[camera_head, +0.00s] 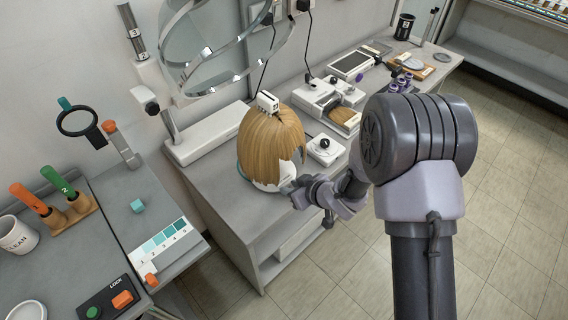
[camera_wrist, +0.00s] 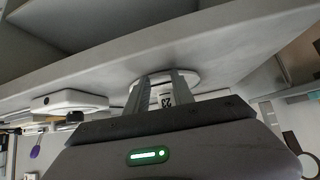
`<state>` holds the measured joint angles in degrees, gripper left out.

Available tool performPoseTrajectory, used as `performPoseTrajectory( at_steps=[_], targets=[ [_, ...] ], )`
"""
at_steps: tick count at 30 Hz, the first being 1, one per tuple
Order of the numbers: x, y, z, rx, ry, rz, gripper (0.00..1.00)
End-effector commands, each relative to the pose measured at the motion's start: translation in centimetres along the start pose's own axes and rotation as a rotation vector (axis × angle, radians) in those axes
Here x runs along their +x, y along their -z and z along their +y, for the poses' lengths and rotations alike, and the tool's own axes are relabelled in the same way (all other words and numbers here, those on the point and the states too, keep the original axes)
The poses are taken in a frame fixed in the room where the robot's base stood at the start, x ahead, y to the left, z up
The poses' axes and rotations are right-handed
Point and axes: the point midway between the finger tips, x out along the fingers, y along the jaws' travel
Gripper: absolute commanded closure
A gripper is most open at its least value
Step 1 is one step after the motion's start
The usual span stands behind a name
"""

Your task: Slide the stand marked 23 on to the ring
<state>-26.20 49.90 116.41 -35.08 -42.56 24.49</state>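The stand marked 23 (camera_wrist: 167,101) shows in the wrist view as a white upright part with a black number, by a pale round base. In the head view a blond wig on a white head (camera_head: 270,150) stands on the grey bench, with my gripper (camera_head: 298,192) low at its front right side. In the wrist view the fingers of my gripper (camera_wrist: 160,80) lie on both sides of the numbered part. Whether they press on it cannot be told.
A white box with a black knob (camera_head: 325,148) stands close right of the wig. A white device with a brush (camera_head: 330,103) is behind it. A curved mirror (camera_head: 205,45) rises at the back. The bench's front edge (camera_head: 255,232) is near the wig.

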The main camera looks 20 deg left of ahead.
Motion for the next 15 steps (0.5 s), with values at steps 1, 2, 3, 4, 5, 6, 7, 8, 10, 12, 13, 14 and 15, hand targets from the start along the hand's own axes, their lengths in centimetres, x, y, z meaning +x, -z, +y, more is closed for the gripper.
performPoseTrajectory(
  at_steps=[1,2,3,4,5,6,7,8,10,12,13,14,15],
  targets=[
    [0.2,0.1,0.0,-0.001,0.001,0.000,0.71],
    [0.3,0.2,0.0,-0.001,0.001,0.000,0.71],
    [0.5,0.4,0.0,-0.001,0.001,0.000,0.71],
    [0.6,0.5,0.0,-0.001,0.001,0.000,0.71],
    [0.7,0.6,0.0,0.000,0.001,0.000,0.71],
    [0.8,0.7,0.0,0.000,0.001,0.000,0.71],
    [0.9,0.8,0.0,0.000,0.001,0.000,0.71],
    [1.0,0.9,0.0,-0.001,0.001,0.000,0.71],
    [1.3,1.2,0.0,-0.001,0.001,0.000,0.71],
    [1.5,1.4,0.0,-0.002,0.001,0.000,0.71],
    [1.6,1.5,0.0,-0.002,0.001,0.000,0.71],
    [1.8,1.6,0.0,-0.002,0.001,0.001,0.71],
    [1.9,1.8,0.0,-0.001,0.001,0.001,0.71]
  ],
)
